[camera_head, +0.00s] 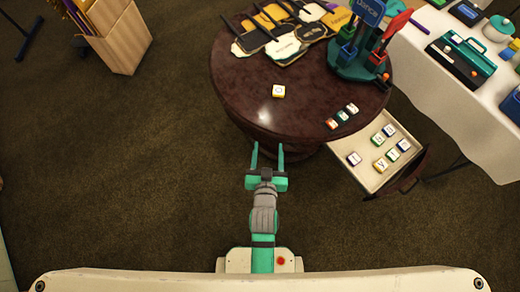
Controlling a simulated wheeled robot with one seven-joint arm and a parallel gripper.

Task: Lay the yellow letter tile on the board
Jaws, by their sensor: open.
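A yellow-sided letter tile (278,91) with a pale top lies alone on the dark round table (235,90), left of its middle. Another tile with yellow sides (380,165) lies among several tiles in a cream drawer or tray (366,179) at the table's lower right. Three tiles stand in a slanting row (342,116) near the table's right edge; I cannot tell a separate board under them. My gripper (267,150) is open and empty, in front of the table's near edge in the picture, below the lone tile.
Black paddle signs (286,48) lie across the table's back. A teal stand (358,65) with red and blue pieces is at its back right. A white table (440,90) with a teal toolbox (461,60) stands right; a wooden box (120,45) stands upper left. Carpet is clear at left.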

